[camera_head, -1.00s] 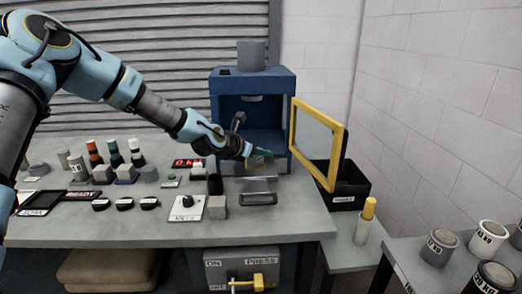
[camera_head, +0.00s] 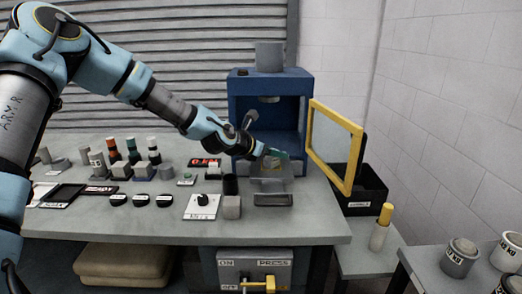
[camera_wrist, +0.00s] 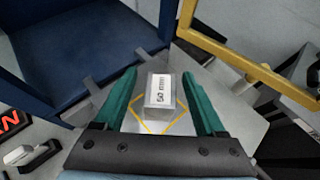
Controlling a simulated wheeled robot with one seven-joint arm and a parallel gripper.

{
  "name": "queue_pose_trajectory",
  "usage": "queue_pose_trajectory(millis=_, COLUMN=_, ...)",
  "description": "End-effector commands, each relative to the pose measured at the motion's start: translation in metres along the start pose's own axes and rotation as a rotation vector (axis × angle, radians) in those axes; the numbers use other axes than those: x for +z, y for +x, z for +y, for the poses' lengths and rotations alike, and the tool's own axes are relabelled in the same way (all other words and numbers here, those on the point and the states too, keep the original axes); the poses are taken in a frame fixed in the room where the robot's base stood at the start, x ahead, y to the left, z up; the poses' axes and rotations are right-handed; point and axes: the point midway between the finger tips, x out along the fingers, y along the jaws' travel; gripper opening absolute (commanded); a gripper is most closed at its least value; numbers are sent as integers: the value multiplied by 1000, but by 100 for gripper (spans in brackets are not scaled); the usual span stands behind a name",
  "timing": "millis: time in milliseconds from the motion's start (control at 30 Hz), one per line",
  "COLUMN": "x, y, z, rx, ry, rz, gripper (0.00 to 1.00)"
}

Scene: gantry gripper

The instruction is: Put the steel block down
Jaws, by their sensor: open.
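The steel block (camera_wrist: 160,92) is a small grey block with a white printed label on its top. In the wrist view it stands on a pale metal plate (camera_wrist: 178,124), inside a yellow outline marked there. My gripper (camera_wrist: 165,85) is open, with one green finger on each side of the block and a visible gap to each. In the head view my gripper (camera_head: 274,157) is low in front of the blue press (camera_head: 239,125), and the block is hard to make out there. The block's underside is hidden.
The yellow-framed guard door (camera_head: 354,169) stands open right of the press. A black bin (camera_head: 374,198) is behind it.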

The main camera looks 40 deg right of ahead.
Motion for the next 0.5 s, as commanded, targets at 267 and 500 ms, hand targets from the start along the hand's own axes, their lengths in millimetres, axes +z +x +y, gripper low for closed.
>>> queue_pose_trajectory(millis=267, x=-2, y=-57, z=2, rx=2, ry=0, rz=0, gripper=72)
queue_pose_trajectory(millis=500, x=0, y=-90, z=1, rx=2, ry=1, rz=-1, gripper=72)
